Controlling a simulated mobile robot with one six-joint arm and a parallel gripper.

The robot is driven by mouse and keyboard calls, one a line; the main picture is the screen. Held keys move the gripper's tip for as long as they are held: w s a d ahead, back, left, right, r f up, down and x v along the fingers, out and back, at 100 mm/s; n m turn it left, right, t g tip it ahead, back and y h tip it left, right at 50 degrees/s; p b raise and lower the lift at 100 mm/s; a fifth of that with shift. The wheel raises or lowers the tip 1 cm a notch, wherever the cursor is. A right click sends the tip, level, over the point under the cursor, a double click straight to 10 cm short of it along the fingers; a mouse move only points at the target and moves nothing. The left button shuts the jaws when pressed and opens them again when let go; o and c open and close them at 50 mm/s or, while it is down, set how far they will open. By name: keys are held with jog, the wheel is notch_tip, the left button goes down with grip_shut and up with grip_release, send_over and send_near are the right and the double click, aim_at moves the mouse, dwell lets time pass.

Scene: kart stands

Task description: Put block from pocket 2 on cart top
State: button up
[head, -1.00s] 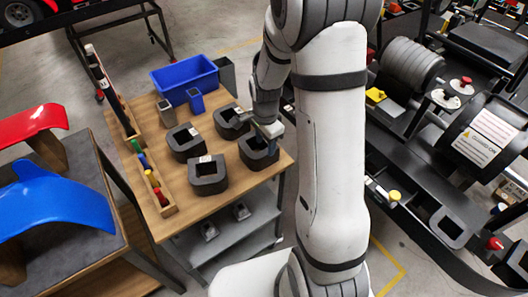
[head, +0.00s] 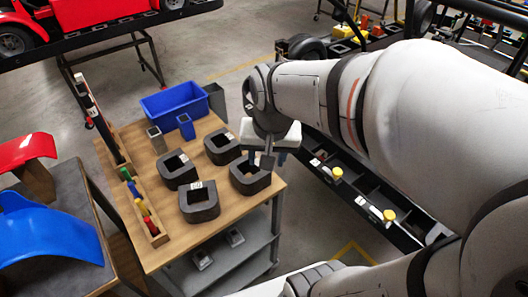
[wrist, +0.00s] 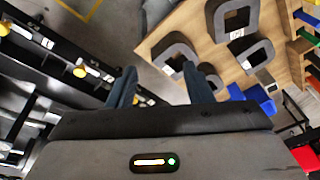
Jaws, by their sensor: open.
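The cart (head: 150,255) has a wooden top and grey lower shelves. Several dark, hollow blocks, one of them the front right block (head: 246,184), stand on its top, some with white labels. A long black rack (head: 372,190) with pockets runs on the right; parts with yellow knobs (head: 389,215) sit in it. I cannot read pocket numbers, and my arm hides much of the rack. My gripper (head: 267,158) is above the cart's right edge, beside the front right block. In the wrist view, my gripper (wrist: 160,88) has its fingers apart with nothing held between them.
A blue bin (head: 180,101) and small open cups stand at the back of the cart top. A wooden strip with coloured handles (head: 140,205) lines its left side. A table with a blue panel (head: 45,230) stands left. Floor shows between cart and rack.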

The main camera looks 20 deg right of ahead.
jog(key=s+n, duration=0.1)
jog(key=s+r+n, duration=0.1)
jog(key=s, duration=0.1)
jog(key=s+n+t, duration=0.1)
jog(key=s+n, duration=0.1)
jog(key=shift+s+a+r, duration=0.25)
jog(key=shift+a+r, duration=0.05)
jog(key=shift+a, duration=0.05)
dwell(1.0)
